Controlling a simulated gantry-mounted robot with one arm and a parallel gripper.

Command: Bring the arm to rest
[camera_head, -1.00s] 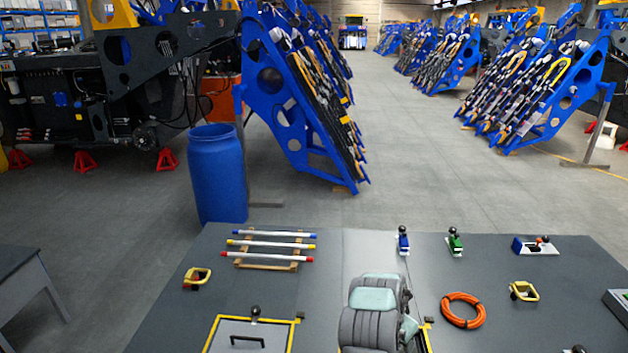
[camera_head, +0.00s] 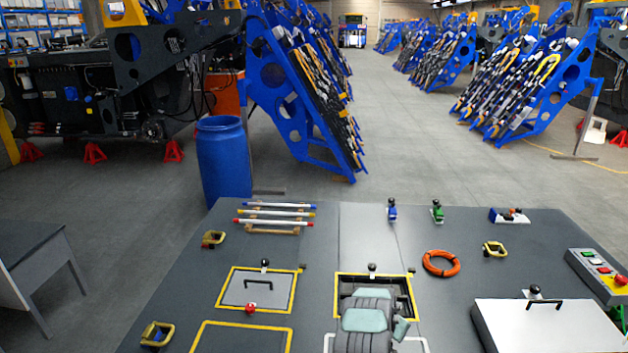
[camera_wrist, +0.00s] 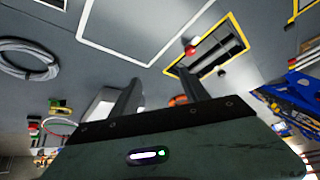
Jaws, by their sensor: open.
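My gripper (camera_wrist: 158,88) shows in the wrist view with its two dark fingers spread apart. I see nothing held between them. A grey deck with outlined openings lies beyond the fingertips.
An orange ring (camera_head: 441,263), a striped-end rod rack (camera_head: 273,225), a closed grey hatch (camera_head: 240,290), a white lid (camera_head: 548,327) and a button box (camera_head: 598,272) are on the deck. A blue barrel (camera_head: 224,160) stands behind it. A coiled grey hose (camera_wrist: 28,58) shows in the wrist view.

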